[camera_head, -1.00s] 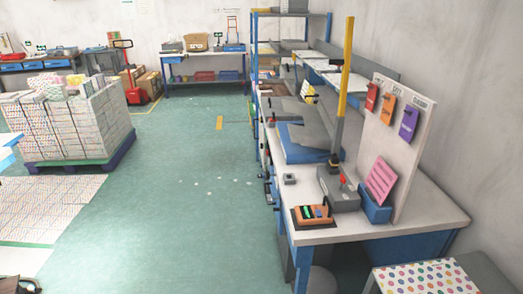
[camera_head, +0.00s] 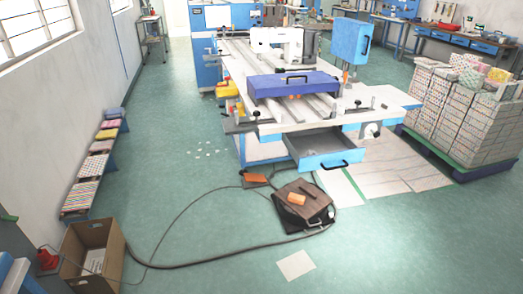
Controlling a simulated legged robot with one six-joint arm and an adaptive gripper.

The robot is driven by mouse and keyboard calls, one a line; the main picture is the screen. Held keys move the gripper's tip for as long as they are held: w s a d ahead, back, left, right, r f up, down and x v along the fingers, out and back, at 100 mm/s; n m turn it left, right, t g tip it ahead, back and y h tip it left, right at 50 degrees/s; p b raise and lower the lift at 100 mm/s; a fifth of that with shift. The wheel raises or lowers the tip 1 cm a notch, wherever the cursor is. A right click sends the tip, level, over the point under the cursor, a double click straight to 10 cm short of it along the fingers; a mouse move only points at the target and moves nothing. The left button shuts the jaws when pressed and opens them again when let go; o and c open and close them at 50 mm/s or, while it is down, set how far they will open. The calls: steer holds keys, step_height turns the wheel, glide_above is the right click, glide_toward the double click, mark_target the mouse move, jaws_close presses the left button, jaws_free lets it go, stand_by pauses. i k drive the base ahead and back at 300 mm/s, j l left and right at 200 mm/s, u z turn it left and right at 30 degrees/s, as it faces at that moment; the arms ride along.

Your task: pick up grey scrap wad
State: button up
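I cannot make out a grey scrap wad in this view. Several small pale scraps (camera_head: 205,152) lie on the green floor left of the sewing machine table, too small to tell their shape. An open cardboard box (camera_head: 112,262) stands on the floor at the lower left, with something whitish inside that I cannot identify. My gripper is not in view.
The long sewing table (camera_head: 290,112) has an open grey drawer (camera_head: 318,147) at its near end. A brown-topped pedal unit (camera_head: 302,200) trails a dark cable across the floor. A pallet stack (camera_head: 465,110) stands right.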

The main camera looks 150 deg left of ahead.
mark_target(309, 153)
steer(key=u, duration=4.4)
steer(key=i+j, duration=0.1)
steer(key=i, duration=0.65)
steer(key=i+z, duration=0.1)
steer(key=i, duration=0.7)
steer(key=i+j, duration=0.2)
steer(key=i, duration=0.55)
steer(key=i+j+z, duration=0.1)
steer(key=i, duration=0.65)
